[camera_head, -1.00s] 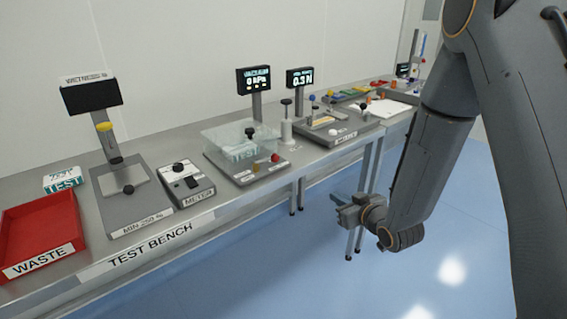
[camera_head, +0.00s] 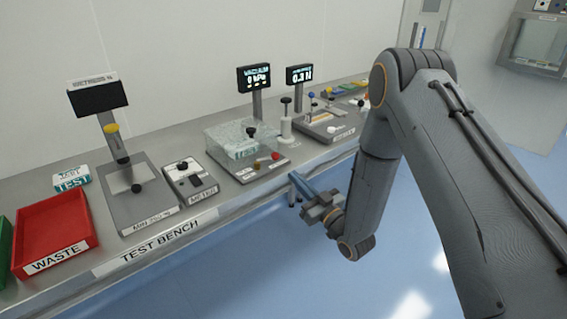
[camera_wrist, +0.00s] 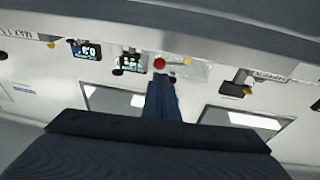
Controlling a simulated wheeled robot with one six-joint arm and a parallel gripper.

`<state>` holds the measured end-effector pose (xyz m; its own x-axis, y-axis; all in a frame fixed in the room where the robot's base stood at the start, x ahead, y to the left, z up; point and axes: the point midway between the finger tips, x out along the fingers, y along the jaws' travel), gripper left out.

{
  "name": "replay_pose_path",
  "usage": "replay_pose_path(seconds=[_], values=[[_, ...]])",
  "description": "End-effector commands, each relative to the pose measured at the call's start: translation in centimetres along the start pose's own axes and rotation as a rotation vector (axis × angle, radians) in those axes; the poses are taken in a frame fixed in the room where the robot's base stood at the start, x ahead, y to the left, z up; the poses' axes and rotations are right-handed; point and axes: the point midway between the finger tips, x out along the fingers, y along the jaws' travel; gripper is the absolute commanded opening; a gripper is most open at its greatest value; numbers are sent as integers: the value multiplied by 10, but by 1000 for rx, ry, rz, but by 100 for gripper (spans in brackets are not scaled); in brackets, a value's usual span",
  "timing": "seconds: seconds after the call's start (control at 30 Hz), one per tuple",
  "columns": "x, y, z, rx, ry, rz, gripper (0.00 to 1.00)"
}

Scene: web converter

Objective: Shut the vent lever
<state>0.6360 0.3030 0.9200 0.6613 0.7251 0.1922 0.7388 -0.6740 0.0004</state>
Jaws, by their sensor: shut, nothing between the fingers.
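The vacuum station (camera_head: 232,166) has a clear chamber (camera_head: 226,138) and a black knob on top. I cannot read which one is the vent lever. My gripper (camera_head: 296,178) is shut and empty, in front of the bench edge, to the right of and nearer than both knobs. Its closed fingers (camera_wrist: 162,84) point towards the red ball, apparently apart from it.
A vacuum display (camera_head: 254,78) reads 0 kPa behind the chamber. Another display (camera_head: 299,75) stands to its right. The meter (camera_head: 189,182), a test plate (camera_head: 130,200) and a red waste tray (camera_head: 50,225) sit to the left. The floor before the bench is clear.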

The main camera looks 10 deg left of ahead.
Motion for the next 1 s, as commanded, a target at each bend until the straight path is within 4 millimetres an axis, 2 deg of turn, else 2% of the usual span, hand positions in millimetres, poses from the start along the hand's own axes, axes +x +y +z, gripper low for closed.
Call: replay_pose_path(seconds=[0.2,0.4,0.6,0.87,1.0], values=[[41,-1,-2,-1,1,0,0],[65,0,-1,0,0,1,0],[72,1,0,0,0,2,0],[72,1,0,0,-1,2,0],[77,-6,2,5,1,-25,0]])
